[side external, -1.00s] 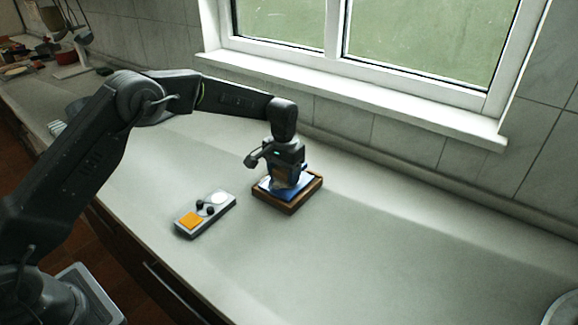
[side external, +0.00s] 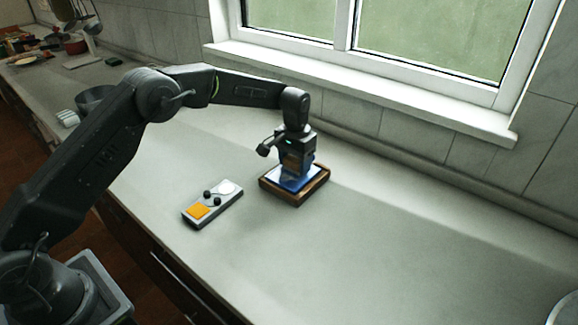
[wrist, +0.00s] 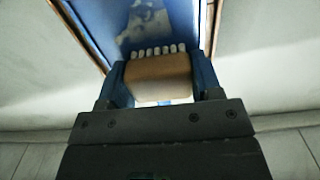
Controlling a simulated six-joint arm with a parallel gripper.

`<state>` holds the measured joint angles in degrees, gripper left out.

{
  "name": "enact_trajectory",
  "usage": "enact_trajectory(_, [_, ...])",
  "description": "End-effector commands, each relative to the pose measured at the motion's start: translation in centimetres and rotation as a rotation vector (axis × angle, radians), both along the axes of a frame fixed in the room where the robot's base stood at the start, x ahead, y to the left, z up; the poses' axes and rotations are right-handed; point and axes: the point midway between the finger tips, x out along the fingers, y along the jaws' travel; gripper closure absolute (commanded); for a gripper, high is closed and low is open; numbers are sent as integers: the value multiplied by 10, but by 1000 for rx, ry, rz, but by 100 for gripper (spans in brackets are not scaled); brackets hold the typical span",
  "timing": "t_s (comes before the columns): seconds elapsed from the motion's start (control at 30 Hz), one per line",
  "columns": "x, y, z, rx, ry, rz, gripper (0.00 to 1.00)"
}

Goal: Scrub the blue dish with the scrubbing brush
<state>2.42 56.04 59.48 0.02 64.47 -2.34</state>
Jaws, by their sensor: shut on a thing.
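The blue dish (wrist: 192,18) fills the top middle of the wrist view, with a pale, blotchy patch on its surface. In the side view it lies flat in a wooden-edged tray (side external: 297,201), partly hidden by my gripper (side external: 296,178). My gripper points down over the dish. Its blue fingers are shut on the scrubbing brush (wrist: 157,75), which has a tan block and a row of white bristles towards the dish. The bristles are at or close to the dish surface; I cannot tell if they touch.
A grey box with an orange square, black knobs and a pale disc (side external: 212,204) lies left of the tray. A window sill (side external: 370,98) and tiled wall stand behind. The counter right of the tray is clear; a round metal rim (side external: 565,310) shows at bottom right.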

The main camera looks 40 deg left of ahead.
Motion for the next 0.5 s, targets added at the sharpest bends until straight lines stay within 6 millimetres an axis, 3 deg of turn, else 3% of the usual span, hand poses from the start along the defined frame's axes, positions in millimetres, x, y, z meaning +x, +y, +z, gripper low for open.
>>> enact_trajectory(0.17, [15, 0, -2, 0, 1, 0, 63])
enact_trajectory(0.33, [13, -17, -1, -1, -2, -3, 63])
enact_trajectory(0.5, [-4, -15, -1, -1, 1, -1, 63])
